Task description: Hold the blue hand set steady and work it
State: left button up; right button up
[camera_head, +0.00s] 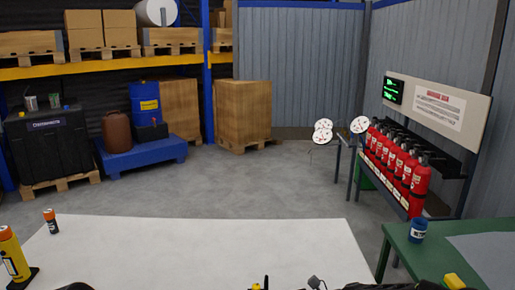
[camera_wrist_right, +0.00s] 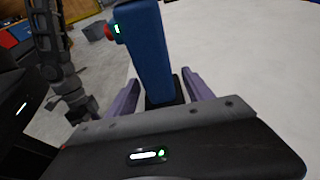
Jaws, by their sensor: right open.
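The blue hand set (camera_wrist_right: 148,50) stands on a small black base in the right wrist view. A red knob and a small green-lit display are on its upper left side. My right gripper (camera_wrist_right: 160,92) is open, with one purple finger on each side of the hand set's lower part. Gaps show between fingers and hand set, though contact lower down is hidden. I cannot make out the blue hand set in the head view. My left gripper's fingers are not seen; only dark pieces of my own arms show along the head view's bottom edge.
A yellow hand set (camera_head: 12,256) with an orange top stands on the white table (camera_head: 200,245) at left. A small orange-topped black item (camera_head: 50,222) is behind it. A blue jar (camera_head: 418,230) stands on the green table (camera_head: 400,250) at right. The white table's middle is clear.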

jog(key=v, duration=1.1)
jog(key=shift+d+r, duration=0.1)
jog(key=shift+d, duration=0.25)
